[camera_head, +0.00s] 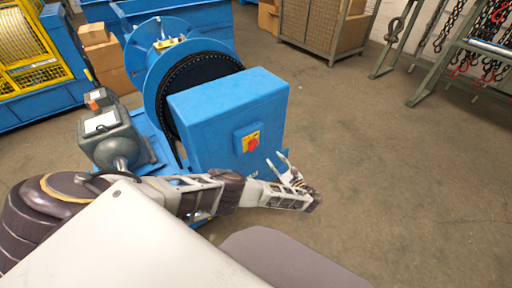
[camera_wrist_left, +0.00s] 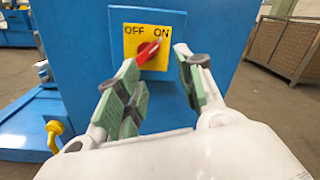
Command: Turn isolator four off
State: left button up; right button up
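The isolator is a yellow plate with a red rotary handle on the front of a blue cabinet. In the head view the isolator (camera_head: 252,142) is small; in the left wrist view its red handle (camera_wrist_left: 146,52) tilts up and right, toward the word ON. OFF is printed at the plate's upper left. No number is readable. My left gripper (camera_head: 277,161) is open and empty, just in front of the isolator. In the wrist view its green-padded fingers (camera_wrist_left: 156,64) stand apart on either side of the handle's lower area, seemingly short of it. My right gripper is not in view.
The blue cabinet (camera_head: 205,118) stands before a large blue reel (camera_head: 165,68). A grey motor (camera_head: 108,138) is left of it. A yellow hook (camera_wrist_left: 54,134) shows low left in the wrist view. Chain racks (camera_head: 470,50) stand back right. The floor right of the cabinet is clear.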

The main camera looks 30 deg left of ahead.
pick_arm(q)
jog(key=shift+s+a+f+m+g, duration=0.1)
jog(key=shift+s+f+m+g, duration=0.1)
jog(key=shift+m, duration=1.95)
jog(key=shift+s+a+f+m+g, duration=0.1)
jog(key=shift+s+f+m+g, duration=0.1)
jog(key=shift+m, duration=1.9)
jog(key=shift+s+a+f+m+g, duration=0.1)
jog(key=shift+s+m+g, duration=0.1)
jog(key=shift+m, duration=1.95)
jog(key=shift+a, duration=0.15)
